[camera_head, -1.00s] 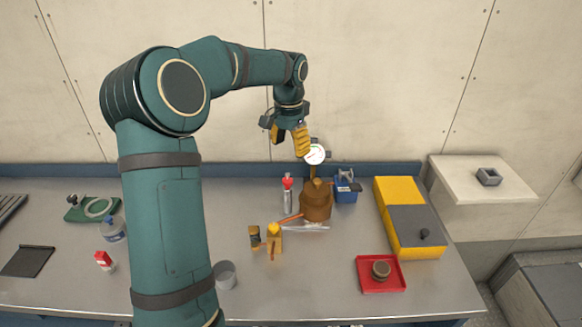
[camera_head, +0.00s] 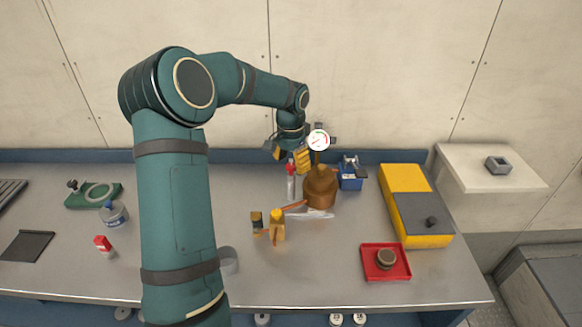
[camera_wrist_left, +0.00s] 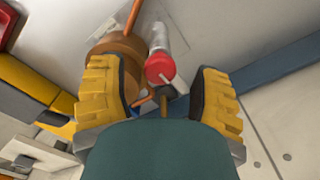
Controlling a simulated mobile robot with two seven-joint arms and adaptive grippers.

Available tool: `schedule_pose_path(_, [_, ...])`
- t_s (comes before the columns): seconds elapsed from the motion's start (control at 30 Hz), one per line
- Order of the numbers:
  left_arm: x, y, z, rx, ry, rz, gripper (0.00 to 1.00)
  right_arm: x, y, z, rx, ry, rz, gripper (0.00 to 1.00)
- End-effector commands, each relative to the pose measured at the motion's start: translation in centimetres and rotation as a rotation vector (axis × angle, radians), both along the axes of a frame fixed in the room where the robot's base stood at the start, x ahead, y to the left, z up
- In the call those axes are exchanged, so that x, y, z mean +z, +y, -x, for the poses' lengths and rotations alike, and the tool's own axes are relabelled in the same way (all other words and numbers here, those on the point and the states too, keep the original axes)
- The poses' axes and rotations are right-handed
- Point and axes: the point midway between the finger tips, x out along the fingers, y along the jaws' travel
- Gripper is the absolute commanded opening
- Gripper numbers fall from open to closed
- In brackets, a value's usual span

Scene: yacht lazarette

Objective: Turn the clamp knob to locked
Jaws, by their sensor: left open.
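A brown vessel (camera_head: 320,190) with a round white gauge (camera_head: 318,139) on top stands near the back of the bench. The red bottle top (camera_wrist_left: 160,68) lies just beyond. I cannot tell which part is the clamp knob. My right gripper is out of view.
A blue box (camera_head: 351,181) stands right of the vessel, and a yellow and grey case (camera_head: 405,180) further right. A red tray (camera_head: 369,271) holds a round brown piece. The back wall is close behind my gripper.

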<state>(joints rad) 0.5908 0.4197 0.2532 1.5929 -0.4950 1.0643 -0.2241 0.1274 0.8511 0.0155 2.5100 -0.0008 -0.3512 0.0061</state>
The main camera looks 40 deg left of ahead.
Motion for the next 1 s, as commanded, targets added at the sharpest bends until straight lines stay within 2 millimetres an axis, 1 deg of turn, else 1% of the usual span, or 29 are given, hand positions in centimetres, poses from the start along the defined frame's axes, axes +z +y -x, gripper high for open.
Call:
schedule_pose_path(0.03, [-0.51, 0.01, 0.03, 0.000, 0.001, 0.000, 0.63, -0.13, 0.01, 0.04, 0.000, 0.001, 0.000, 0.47])
schedule_pose_path(0.13, [-0.97, 0.02, 0.04, 0.001, 0.001, 0.000, 0.63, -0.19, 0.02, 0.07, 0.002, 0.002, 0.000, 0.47])
schedule_pose_path(0.43, [-1.11, 0.02, 0.02, 0.001, 0.000, 0.000, 0.63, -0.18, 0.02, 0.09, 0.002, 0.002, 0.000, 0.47])
schedule_pose_path(0.47, [-1.11, 0.02, 0.02, 0.001, 0.000, 0.000, 0.62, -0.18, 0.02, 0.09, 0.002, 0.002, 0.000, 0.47])
schedule_pose_path(0.5, [-1.11, 0.02, 0.02, 0.001, 0.000, 0.000, 0.48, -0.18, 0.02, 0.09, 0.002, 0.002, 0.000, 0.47])
schedule_pose_path(0.57, [-1.10, 0.01, 0.02, 0.001, 0.000, 0.000, 0.27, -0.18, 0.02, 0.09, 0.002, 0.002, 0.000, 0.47])
schedule_pose_path(0.6, [-1.10, 0.01, 0.02, 0.001, 0.000, 0.000, 0.13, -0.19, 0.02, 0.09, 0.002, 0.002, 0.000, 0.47])
schedule_pose_path(0.63, [-1.10, 0.01, 0.02, 0.001, 0.000, 0.000, 0.02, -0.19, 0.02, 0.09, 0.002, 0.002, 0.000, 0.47])
schedule_pose_path(0.67, [-1.10, 0.01, 0.02, 0.001, 0.000, 0.000, 0.00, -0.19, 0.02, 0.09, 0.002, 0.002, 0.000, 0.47])
schedule_pose_path(1.0, [-1.04, -0.02, 0.01, -0.031, 0.000, 0.001, 0.00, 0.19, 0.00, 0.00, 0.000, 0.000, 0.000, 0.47])
